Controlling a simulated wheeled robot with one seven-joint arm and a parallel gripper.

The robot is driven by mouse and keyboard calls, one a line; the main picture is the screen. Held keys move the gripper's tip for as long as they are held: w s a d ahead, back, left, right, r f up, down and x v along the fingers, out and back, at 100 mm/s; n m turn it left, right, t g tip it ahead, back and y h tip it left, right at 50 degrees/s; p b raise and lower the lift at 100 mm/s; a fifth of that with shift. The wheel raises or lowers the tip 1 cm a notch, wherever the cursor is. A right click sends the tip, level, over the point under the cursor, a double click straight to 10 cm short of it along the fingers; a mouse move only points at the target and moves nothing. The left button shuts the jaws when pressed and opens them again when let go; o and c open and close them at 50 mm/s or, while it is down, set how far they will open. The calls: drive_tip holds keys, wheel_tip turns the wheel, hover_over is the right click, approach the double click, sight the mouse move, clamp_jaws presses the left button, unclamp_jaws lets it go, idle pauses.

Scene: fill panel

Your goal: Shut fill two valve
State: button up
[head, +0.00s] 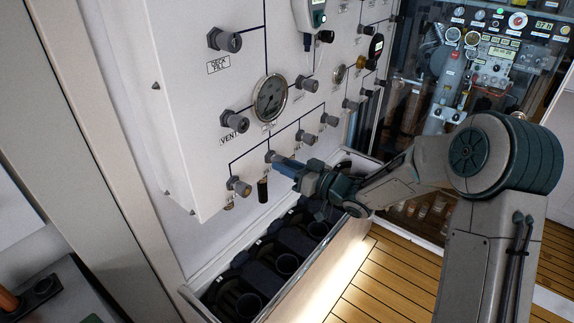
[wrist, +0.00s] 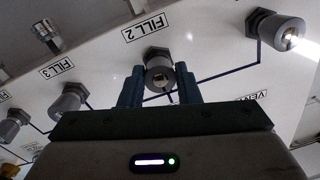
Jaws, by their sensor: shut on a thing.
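The fill two valve (wrist: 158,58) is a grey knob on the white panel, beside the label "FILL 2" (wrist: 145,25) in the wrist view. My gripper (wrist: 160,88) has one blue finger on each side of it and is shut on the knob. In the head view, my gripper (head: 281,164) reaches the lower row of valves from the right, and its fingers cover most of the knob. How far the valve is turned cannot be told.
Neighbouring valves stand close on both sides: one at lower left (head: 238,186) and one at upper right (head: 304,137). A round gauge (head: 269,98) and the vent valve (head: 234,121) sit above. A trough (head: 188,291) holding dark cylinders runs below the panel.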

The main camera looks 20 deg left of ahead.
drive_tip(key=o, duration=1)
drive_tip(key=shift+c, duration=0.2)
drive_tip(key=b+v, duration=0.2)
drive_tip(key=v, duration=1.2)
drive_tip(key=shift+a, duration=0.1)
